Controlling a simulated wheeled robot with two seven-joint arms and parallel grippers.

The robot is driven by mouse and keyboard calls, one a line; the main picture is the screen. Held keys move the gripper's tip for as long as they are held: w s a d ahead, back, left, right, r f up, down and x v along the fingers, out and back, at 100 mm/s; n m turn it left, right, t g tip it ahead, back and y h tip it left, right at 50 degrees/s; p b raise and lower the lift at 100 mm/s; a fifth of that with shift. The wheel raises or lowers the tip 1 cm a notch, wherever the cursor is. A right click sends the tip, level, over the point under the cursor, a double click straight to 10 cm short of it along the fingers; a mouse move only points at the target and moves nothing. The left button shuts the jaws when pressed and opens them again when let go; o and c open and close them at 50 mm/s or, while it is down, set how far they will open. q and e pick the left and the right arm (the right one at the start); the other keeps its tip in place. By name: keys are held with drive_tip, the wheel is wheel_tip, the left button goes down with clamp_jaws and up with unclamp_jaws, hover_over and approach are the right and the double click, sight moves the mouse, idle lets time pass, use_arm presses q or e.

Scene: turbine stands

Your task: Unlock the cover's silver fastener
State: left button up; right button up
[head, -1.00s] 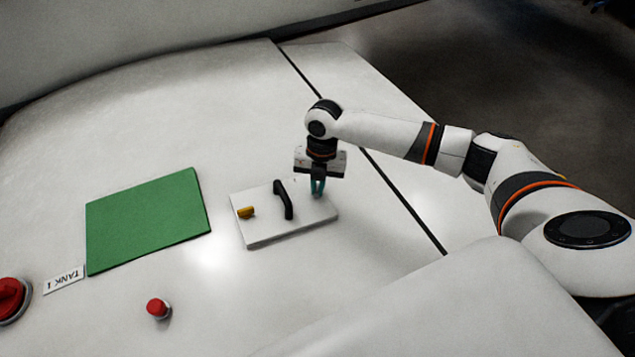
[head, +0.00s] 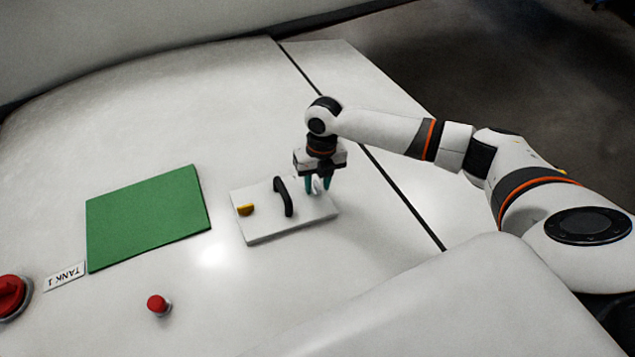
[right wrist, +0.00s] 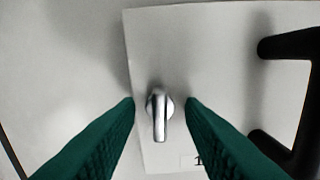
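The white cover plate (head: 262,231) lies on the white surface, with a black handle (head: 284,198) across its middle and a gold fastener (head: 245,209) at its left end. The silver fastener (right wrist: 160,112) shows in the right wrist view on the plate near its edge, its lever pointing down in the picture. My right gripper (head: 318,190) is over the plate's right end. In the right wrist view its two green fingers (right wrist: 160,102) are open, one on each side of the silver fastener, with gaps between. My left gripper is not in view.
A green panel (head: 148,218) lies left of the plate. The surface around the plate is clear.

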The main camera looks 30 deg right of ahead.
sight(318, 185)
drive_tip(key=shift+o, duration=0.2)
drive_tip(key=shift+w+d+r+p, duration=0.1)
drive_tip(key=shift+d+r+p, duration=0.05)
drive_tip(key=shift+r+p, duration=1.05)
drive_tip(key=shift+w+d+r+p, duration=0.1)
drive_tip(key=shift+d+r+p, duration=0.05)
drive_tip(key=shift+r+p, duration=1)
drive_tip(key=shift+r, duration=0.15)
drive_tip(key=shift+s, duration=0.1)
